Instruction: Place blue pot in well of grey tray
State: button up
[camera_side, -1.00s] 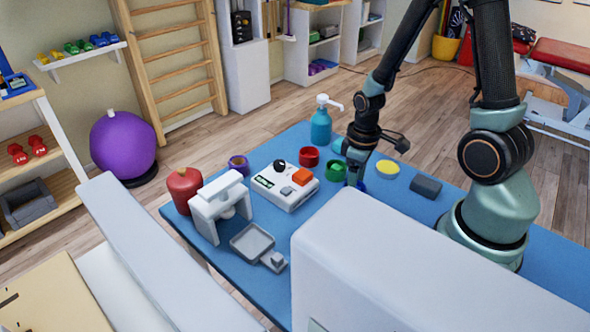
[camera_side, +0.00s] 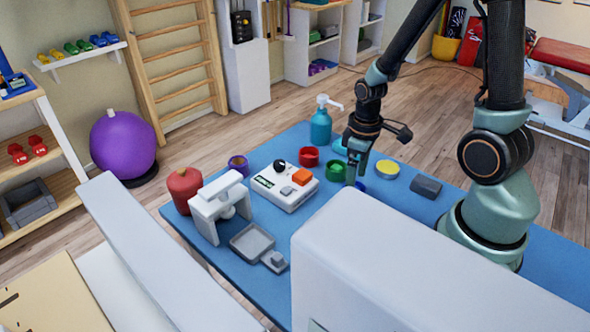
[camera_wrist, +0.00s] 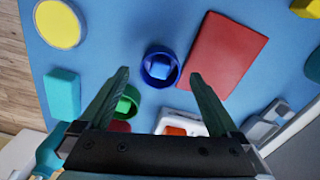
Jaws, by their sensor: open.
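The blue pot (camera_wrist: 149,78) is a round, open-topped pot standing on the blue mat, with a blue block (camera_wrist: 161,71) inside it in the wrist view. In the side view only a bit of the pot (camera_side: 361,186) shows beside my gripper. My gripper (camera_wrist: 160,75) is open and empty, pointing down, with its fingers apart on either side of the pot in the wrist picture. In the side view my gripper (camera_side: 355,179) is near the pot; its exact height is hard to tell. The grey tray (camera_side: 238,251) lies to the left, with a shallow square well and a small knob at one side.
A white arch (camera_side: 204,224) stands beside the tray. A red flat piece (camera_wrist: 226,52) lies close to the blue pot.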

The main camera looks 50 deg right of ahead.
jog(key=a+r+m+t, duration=0.1)
jog(key=a+r, duration=0.3)
jog(key=r, duration=0.6)
jog(key=w+a+r+m+t, duration=0.1)
jog(key=a+r+t, duration=0.3)
jog(key=r, duration=0.6)
jog(key=shift+w+r, duration=0.3)
jog(key=shift+r, duration=0.05)
jog(key=shift+o, duration=0.2)
jog(key=shift+a+r+m+t, duration=0.25)
jog(key=shift+a+m+t, duration=0.05)
jog(key=shift+d, duration=0.1)
